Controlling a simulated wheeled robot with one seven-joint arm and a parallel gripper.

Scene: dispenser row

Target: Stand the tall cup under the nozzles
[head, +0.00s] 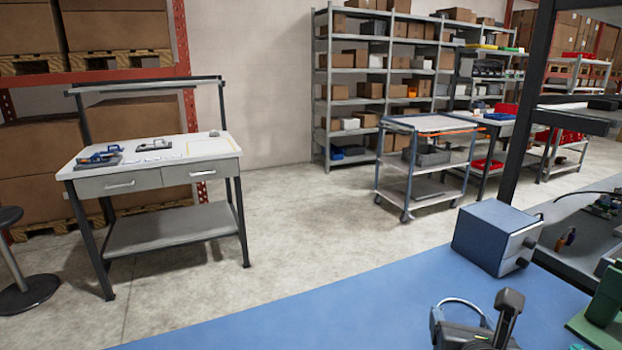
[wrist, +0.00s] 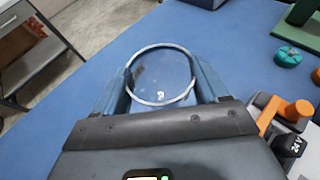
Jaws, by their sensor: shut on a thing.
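A clear, see-through cup (wrist: 160,75) with a pale round rim sits between the two fingers of my gripper (wrist: 162,92) in the wrist view. My gripper is shut on it, one finger on each side. The camera looks down through the cup's opening, so its height is hard to judge. In the head view the rim of the cup (head: 461,301) shows at the bottom edge, above the blue bench top. I cannot make out any nozzles in either view.
The blue bench top (head: 330,310) is clear left of the cup. A blue-grey box (head: 494,238) stands behind it. A green stand (head: 606,295) is at the right edge. In the wrist view an orange-and-black tool (wrist: 290,130) and a teal round part (wrist: 288,57) lie to the right.

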